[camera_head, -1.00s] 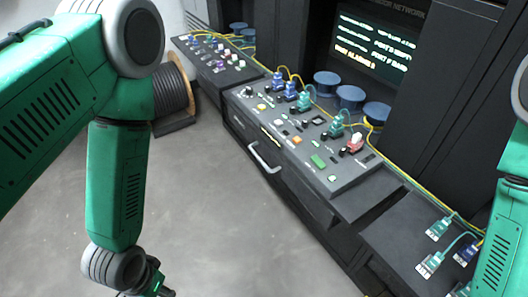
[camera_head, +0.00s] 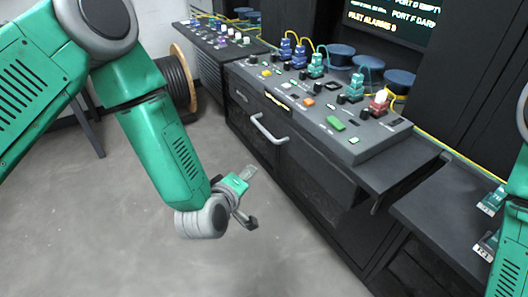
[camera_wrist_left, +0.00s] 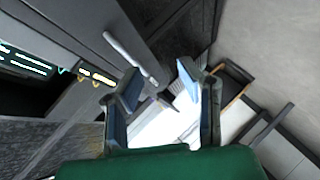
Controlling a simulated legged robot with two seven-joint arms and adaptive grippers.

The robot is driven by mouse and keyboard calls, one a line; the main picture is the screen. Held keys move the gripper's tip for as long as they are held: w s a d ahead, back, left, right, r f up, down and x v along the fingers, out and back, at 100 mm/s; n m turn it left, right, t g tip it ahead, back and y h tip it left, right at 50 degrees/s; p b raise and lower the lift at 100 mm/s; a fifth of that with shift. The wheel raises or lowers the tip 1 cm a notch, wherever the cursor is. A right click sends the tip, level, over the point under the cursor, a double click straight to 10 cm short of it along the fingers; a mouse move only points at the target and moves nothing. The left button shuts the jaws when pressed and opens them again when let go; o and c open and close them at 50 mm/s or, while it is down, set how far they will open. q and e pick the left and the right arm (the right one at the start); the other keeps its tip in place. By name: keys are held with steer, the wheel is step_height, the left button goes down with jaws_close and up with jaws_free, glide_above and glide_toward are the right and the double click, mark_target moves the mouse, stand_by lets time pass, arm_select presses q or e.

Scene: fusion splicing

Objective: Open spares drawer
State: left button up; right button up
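The dark drawer front (camera_head: 310,160) is under the control console, with a light grey bar handle (camera_head: 268,132). The drawer looks shut, flush with the cabinet. A small yellow label (camera_head: 278,102) sits above the handle. My left gripper (camera_head: 251,197) is open and empty, below the handle in the head view and apart from it. In the left wrist view the two blue-padded fingers (camera_wrist_left: 160,95) stand apart, and the handle (camera_wrist_left: 128,58) shows beyond them at upper left. My right arm shows at the right edge, but its gripper is out of view.
The console (camera_head: 320,100) above the drawer carries several buttons and coloured connectors. A side shelf (camera_head: 440,205) with connectors juts out at right. A cable spool (camera_head: 178,82) stands at the back left. The grey floor in front is clear.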

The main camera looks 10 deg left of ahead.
mark_target(264, 130)
arm_select(q)
steer(key=w+n+t+b, duration=0.1)
steer(key=w+b, duration=0.1)
steer(key=w, duration=0.4)
steer(key=w+n+t+y+b, duration=0.1)
steer(key=w+n, duration=0.1)
steer(key=w, duration=0.5)
steer(key=w+n+t+b, duration=0.1)
steer(key=w+b, duration=0.1)
steer(key=w, duration=0.5)
steer(key=shift+r+n+y+b, duration=0.2)
steer(key=shift+n+y+b, duration=0.1)
steer(key=shift+n, duration=0.1)
arm_select(e)
step_height(264, 130, down, 8)
steer(key=shift+r, duration=0.2)
arm_select(q)
steer(key=shift+c, duration=0.3)
jaws_close()
